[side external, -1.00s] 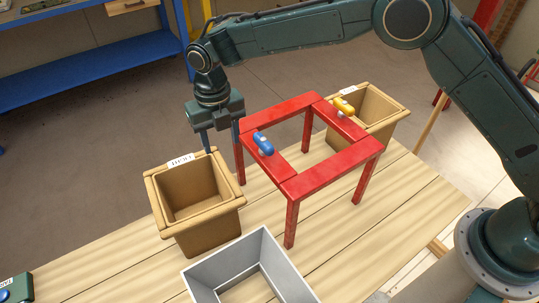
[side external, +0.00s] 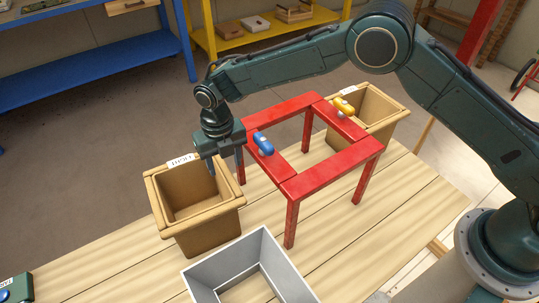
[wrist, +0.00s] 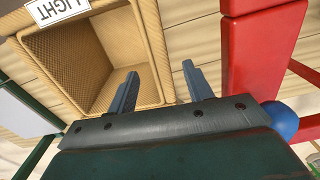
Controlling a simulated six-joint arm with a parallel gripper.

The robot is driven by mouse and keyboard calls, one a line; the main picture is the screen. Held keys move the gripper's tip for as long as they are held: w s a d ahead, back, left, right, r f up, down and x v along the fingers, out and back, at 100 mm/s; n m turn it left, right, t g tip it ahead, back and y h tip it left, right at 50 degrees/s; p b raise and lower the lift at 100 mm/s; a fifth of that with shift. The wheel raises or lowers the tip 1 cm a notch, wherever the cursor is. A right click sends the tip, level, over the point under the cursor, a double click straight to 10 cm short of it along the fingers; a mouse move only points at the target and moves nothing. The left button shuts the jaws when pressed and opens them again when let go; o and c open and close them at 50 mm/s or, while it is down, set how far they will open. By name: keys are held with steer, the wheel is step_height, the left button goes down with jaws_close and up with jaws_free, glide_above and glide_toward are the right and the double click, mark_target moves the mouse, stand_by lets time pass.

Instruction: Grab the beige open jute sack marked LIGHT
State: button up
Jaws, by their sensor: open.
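The beige open sack marked LIGHT (side external: 205,232) stands upright on the wooden table at left, its mouth facing up. It fills the upper left of the wrist view (wrist: 155,45), where its white LIGHT label shows. My gripper (side external: 225,168) is open and empty at the sack's far right rim. In the wrist view my gripper (wrist: 160,70) has its left finger over the sack's mouth and its right finger outside the rim, with the rim between them in the picture. I cannot tell whether they touch it.
A grey bin (side external: 207,277) stands in front of the LIGHT sack.

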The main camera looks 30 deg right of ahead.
steer(key=shift+f, duration=1.45)
steer(key=shift+c, duration=0.4)
jaws_close()
